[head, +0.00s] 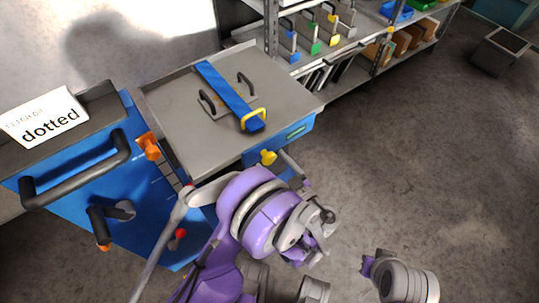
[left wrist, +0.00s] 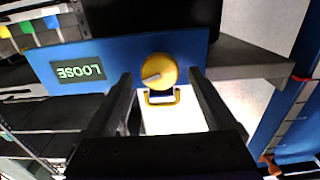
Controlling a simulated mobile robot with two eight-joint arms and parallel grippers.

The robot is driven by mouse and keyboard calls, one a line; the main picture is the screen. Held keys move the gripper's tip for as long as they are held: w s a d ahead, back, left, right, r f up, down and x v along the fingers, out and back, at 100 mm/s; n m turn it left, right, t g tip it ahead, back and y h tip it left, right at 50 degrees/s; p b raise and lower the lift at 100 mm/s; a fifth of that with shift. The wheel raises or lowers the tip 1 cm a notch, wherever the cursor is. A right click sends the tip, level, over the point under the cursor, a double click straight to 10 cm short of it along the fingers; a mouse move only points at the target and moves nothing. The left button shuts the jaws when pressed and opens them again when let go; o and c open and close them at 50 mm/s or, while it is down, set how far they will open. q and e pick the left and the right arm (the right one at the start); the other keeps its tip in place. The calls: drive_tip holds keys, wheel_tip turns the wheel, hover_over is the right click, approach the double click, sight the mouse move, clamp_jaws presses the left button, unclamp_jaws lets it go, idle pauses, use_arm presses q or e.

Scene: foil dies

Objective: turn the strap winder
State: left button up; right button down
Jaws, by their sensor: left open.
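The strap winder's yellow knob (head: 268,157) sits on the blue front face of the grey-topped bench. In the left wrist view the knob (left wrist: 158,71) lies between the two dark fingers of my left gripper (left wrist: 161,76). The fingers are open, with a gap on each side; I cannot tell how far in front of them the knob is. Beside the knob a green display (left wrist: 77,69) reads LOOSE, upside down in that view. A blue strap (head: 222,88) runs across the bench top (head: 184,117) through a yellow buckle (head: 253,118). My right gripper's fingers are not visible.
A grey plate with black handles (head: 246,84) lies under the strap. Shelves stand behind. The floor (head: 430,160) to the right is clear.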

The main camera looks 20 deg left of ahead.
use_arm(q)
drive_tip(key=shift+a, duration=0.1)
drive_tip(key=c, duration=1.4)
drive_tip(key=shift+o, duration=0.2)
drive_tip(key=shift+m, duration=0.4)
drive_tip(key=m+b, duration=0.1)
drive_tip(key=m, duration=0.4)
drive_tip(key=shift+w+m, duration=0.1)
drive_tip(key=shift+m, duration=0.2)
drive_tip(key=m, duration=0.5)
drive_tip(key=shift+b, duration=0.4)
drive_tip(key=shift+w+m, duration=0.1)
drive_tip(key=shift+m, duration=0.2)
